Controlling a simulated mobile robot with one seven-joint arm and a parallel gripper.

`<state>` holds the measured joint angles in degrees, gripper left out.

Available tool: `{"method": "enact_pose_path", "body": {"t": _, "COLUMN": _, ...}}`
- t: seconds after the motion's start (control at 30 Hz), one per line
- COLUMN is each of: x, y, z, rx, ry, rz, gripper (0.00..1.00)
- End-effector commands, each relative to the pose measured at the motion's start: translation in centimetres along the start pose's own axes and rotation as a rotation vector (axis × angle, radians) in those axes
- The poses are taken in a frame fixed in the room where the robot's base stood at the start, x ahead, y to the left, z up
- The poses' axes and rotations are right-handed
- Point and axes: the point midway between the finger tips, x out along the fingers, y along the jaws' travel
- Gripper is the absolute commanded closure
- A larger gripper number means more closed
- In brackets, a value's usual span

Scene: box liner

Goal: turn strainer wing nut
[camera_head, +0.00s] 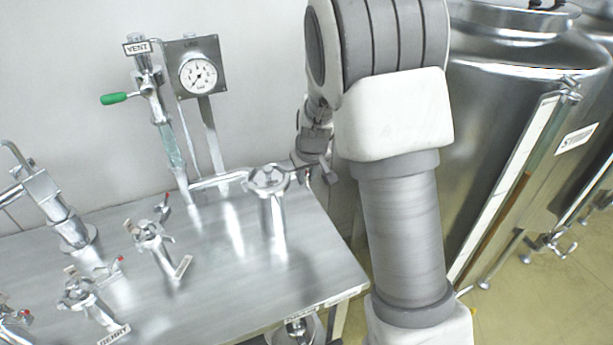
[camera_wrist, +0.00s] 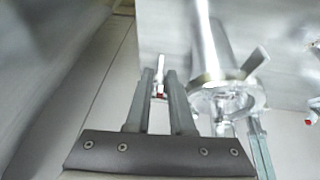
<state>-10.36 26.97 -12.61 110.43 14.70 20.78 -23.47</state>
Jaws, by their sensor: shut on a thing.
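The strainer (camera_head: 268,182) is a shiny metal pipe fitting with a round clamp on top, near the table's back right. In the wrist view, its clamp ring (camera_wrist: 228,97) is to the right of my fingers, and a flat metal wing (camera_wrist: 255,60) sticks out from it. My gripper (camera_head: 318,172) is beside the strainer's right side, partly hidden by my wrist. In the wrist view, my gripper (camera_wrist: 161,80) has its fingers close together on a small silver piece with a red spot, which I take for the wing nut (camera_wrist: 160,72). The contact itself is unclear.
The steel table (camera_head: 215,300) carries several more clamped fittings, such as one with a red-tipped handle (camera_head: 150,236). A pressure gauge (camera_head: 198,75) and a green-handled vent valve (camera_head: 115,98) stand behind. A large steel tank (camera_head: 495,110) is at the right. My arm covers the middle.

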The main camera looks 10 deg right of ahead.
Motion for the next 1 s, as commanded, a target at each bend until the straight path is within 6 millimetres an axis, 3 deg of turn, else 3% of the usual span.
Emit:
{"method": "enact_pose_path", "body": {"t": 0.47, "x": 0.6, "y": 0.6, "z": 0.2, "rx": 0.085, "ry": 0.006, "rz": -0.191, "gripper": 1.00}}
{"method": "enact_pose_path", "body": {"t": 1.0, "x": 0.8, "y": 1.2, "z": 0.3, "rx": 0.250, "ry": 0.005, "rz": -0.593, "gripper": 1.00}}
